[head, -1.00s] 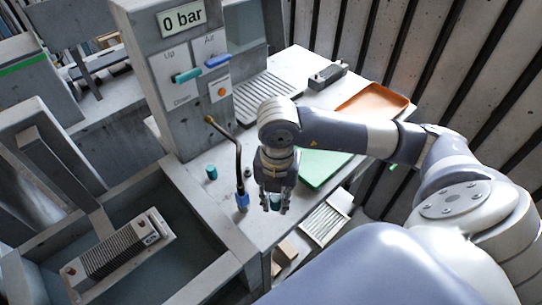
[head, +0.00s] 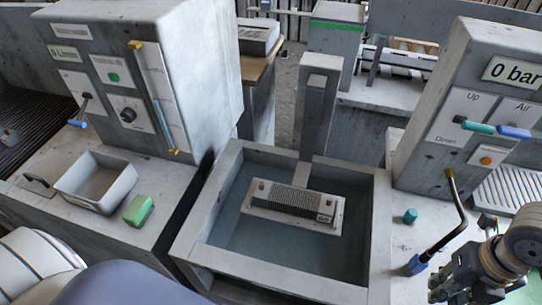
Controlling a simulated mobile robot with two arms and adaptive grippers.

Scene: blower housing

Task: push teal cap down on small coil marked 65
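A finned coil (head: 290,207) sits in the water-filled concrete tank (head: 225,165) in the middle of the head view. It has a reddish-brown stub near each end and a small label at its right end, too small to read surely. A teal cap (head: 410,215) stands on the bench right of the tank. My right gripper (head: 436,291) is at the lower right edge, near the bench and well away from the coil. Its fingers are dark and small here, so its opening and anything between them cannot be told. My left gripper is not in view.
A bent hose with a blue end (head: 415,264) rises between tank and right gripper. The "0 bar" panel (head: 475,105) with teal and blue levers stands at right. Left of the tank are a grey tray (head: 67,186), a green block (head: 138,210) and a control cabinet (head: 140,60).

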